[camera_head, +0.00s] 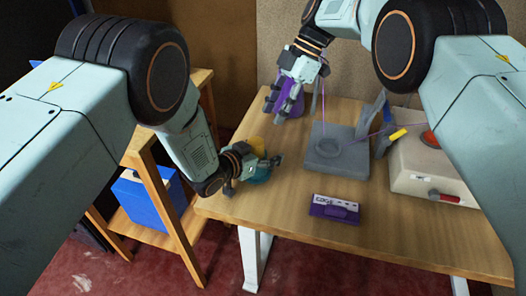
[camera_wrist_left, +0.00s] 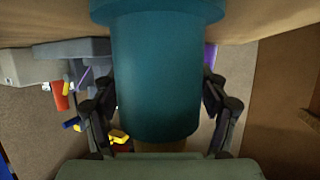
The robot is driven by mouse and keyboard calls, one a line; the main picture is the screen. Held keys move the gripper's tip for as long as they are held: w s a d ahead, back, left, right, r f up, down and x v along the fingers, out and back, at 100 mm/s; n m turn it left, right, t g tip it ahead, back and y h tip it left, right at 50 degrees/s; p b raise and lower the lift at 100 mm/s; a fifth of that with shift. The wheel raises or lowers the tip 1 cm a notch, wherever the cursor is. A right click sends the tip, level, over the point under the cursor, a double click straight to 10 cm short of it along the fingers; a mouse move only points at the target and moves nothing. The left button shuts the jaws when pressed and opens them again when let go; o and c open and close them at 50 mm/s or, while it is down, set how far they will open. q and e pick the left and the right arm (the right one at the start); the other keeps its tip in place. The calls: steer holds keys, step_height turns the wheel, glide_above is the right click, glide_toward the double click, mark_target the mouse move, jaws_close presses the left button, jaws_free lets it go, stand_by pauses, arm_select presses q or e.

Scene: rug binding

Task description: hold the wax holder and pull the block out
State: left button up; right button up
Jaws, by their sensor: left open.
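The wax holder, a teal cylinder (camera_wrist_left: 158,75), fills the middle of the left wrist view, between the two fingers of my left gripper (camera_wrist_left: 160,110). The fingers are open, with visible gaps on both sides of it. In the head view the teal holder (camera_head: 259,175) stands near the table's left edge, partly hidden by my left gripper (camera_head: 262,166). The yellow block (camera_head: 256,145) shows at its top. My right gripper (camera_head: 282,98) is at the back of the table, at a purple cone (camera_head: 294,104); whether its fingers grip the cone is unclear.
A grey stand with a ring (camera_head: 336,165) is mid-table. A pale machine (camera_head: 425,172) with a red-and-black handle is at the right. A purple labelled box (camera_head: 335,209) lies in front. A blue bin (camera_head: 147,200) sits on the wooden shelf at left. The table's front left is clear.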

arm_select(q)
steer(key=c, duration=1.4)
steer(key=shift+c, duration=0.7)
